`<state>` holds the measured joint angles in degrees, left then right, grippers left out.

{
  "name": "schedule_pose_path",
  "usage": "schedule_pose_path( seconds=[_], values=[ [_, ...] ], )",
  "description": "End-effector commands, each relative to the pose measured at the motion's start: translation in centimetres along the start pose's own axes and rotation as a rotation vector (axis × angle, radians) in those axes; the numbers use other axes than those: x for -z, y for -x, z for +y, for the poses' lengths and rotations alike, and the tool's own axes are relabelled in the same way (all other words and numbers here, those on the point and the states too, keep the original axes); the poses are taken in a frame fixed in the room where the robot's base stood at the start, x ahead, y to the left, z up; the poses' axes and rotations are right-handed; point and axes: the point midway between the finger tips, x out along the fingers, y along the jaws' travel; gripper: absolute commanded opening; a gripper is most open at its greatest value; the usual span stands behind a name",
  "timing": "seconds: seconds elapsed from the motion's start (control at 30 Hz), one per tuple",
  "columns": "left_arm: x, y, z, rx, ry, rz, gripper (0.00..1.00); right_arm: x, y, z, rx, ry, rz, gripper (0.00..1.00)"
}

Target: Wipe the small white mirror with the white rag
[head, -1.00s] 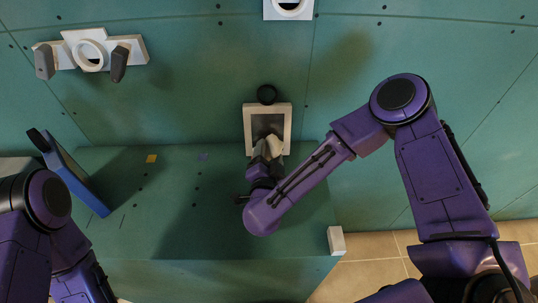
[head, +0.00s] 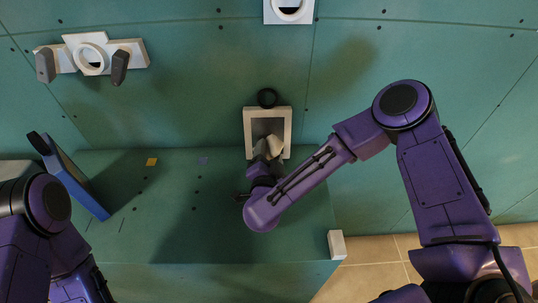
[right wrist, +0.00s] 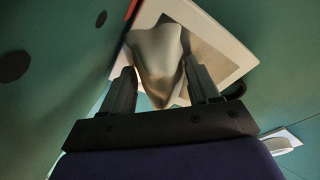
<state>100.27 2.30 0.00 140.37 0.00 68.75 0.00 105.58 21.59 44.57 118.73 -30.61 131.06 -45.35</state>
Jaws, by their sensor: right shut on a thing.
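The small white mirror (head: 248,120) is a white square frame with a grey face, against the green wall at the back of the ledge. It also shows in the right wrist view (right wrist: 225,50). My right gripper (head: 268,151) is at the mirror's lower part. It is shut on the white rag (right wrist: 157,55), which hangs between the fingers and lies in front of the mirror's face. The rag also shows as a pale patch in the head view (head: 274,145). Whether it touches the glass I cannot tell. The left arm shows at the lower left, but its gripper is out of view.
A blue panel (head: 78,182) leans at the left of the green ledge (head: 180,225). A white block (head: 337,244) is at the ledge's right corner. A white fixture with dark handles (head: 91,55) is on the wall.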

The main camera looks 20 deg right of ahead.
Motion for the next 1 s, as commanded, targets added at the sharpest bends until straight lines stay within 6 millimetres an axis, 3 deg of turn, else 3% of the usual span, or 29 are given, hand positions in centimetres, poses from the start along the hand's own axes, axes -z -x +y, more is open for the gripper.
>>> schedule_pose_path(
  seconds=[0.33,1.0],
  values=[
    [1.3,3.1,-0.3,0.0,0.0,0.0,0.92,2.5,-0.1,-2.7,0.001,0.0,0.001,0.36],
    [2.6,6.2,-0.6,0.0,0.0,0.0,0.92,5.1,-1.1,-5.7,0.002,0.001,0.002,0.36]
  ],
)
